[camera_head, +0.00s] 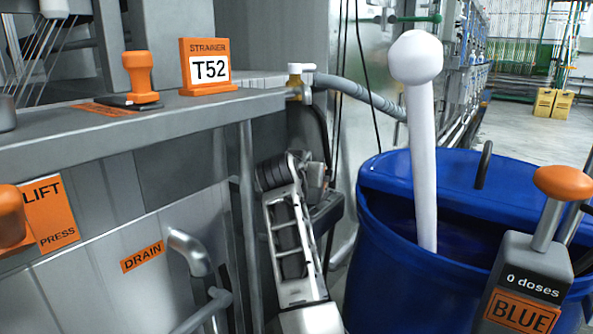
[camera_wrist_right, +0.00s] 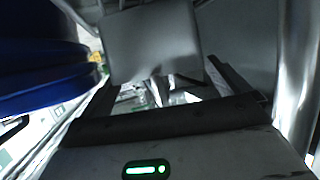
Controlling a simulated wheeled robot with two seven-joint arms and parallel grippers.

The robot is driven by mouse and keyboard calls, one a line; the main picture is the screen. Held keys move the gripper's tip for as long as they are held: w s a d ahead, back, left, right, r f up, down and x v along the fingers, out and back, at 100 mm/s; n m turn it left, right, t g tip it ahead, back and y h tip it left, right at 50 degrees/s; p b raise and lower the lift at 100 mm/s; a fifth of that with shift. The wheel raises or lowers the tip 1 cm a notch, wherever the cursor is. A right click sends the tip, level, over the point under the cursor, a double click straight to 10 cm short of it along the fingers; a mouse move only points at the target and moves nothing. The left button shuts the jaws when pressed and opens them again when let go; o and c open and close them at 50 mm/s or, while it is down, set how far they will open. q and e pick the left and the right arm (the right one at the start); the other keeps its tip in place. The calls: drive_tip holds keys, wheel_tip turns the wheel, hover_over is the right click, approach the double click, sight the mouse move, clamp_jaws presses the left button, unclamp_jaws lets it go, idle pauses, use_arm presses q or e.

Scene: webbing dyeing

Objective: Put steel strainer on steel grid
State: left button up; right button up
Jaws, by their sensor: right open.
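I cannot make out the steel strainer for certain. An orange sign reading STRAINER T52 (camera_head: 208,66) stands on the grey ledge (camera_head: 150,118) in the head view, with no strainer clearly beside it. I cannot identify the steel grid; thin metal wires (camera_head: 42,48) show at the upper left, only partly in view. One of my arms (camera_head: 295,240) shows low in the middle, between the ledge and the barrel. In the right wrist view my right gripper (camera_wrist_right: 162,78) is open, its dark fingers apart with a plain grey surface (camera_wrist_right: 150,42) beyond. My left gripper is not identifiable.
A blue barrel (camera_head: 400,250) with a white round-ended rod (camera_head: 424,150) stands right; its blue side shows in the wrist view (camera_wrist_right: 40,65). A BLUE dosing box (camera_head: 520,290) hangs at its front.

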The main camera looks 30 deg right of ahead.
use_arm(q)
drive_tip(key=shift+a+f+g+y+p, duration=0.3)
drive_tip(key=shift+f+g+p, duration=0.3)
drive_tip(key=shift+f, duration=0.15)
use_arm(e)
drive_tip(key=v, duration=0.9)
use_arm(q)
drive_tip(key=shift+r, duration=0.1)
